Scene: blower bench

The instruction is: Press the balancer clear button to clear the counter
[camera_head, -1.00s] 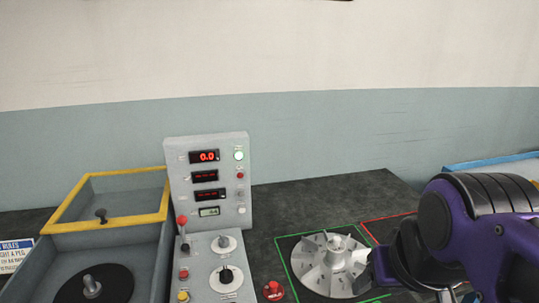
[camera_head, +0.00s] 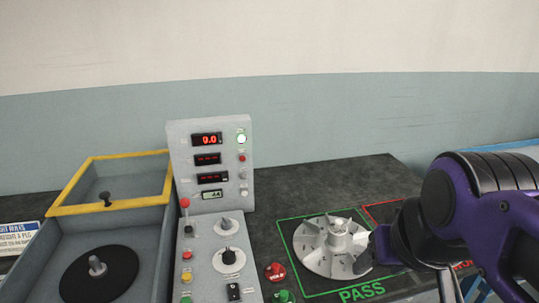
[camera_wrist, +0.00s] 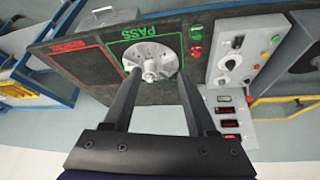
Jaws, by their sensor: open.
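The balancer's grey upright panel (camera_head: 240,150) stands left of centre in the head view. Which button clears the counter I cannot tell. My gripper (camera_wrist: 158,80) is open, its fingertips near a silver finned impeller (camera_head: 325,250) that lies in the green PASS square. Contact with the impeller is unclear. My gripper is well right of the panel.
A sloping control box (camera_head: 212,260) with knobs, a red-topped lever and coloured buttons stands before the panel. Left is a grey, yellow-rimmed bin (camera_head: 115,155) with a spindle disc (camera_head: 98,275). Red (camera_head: 275,271) and green (camera_head: 284,297) buttons sit beside the PASS square. A red-outlined zone lies right.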

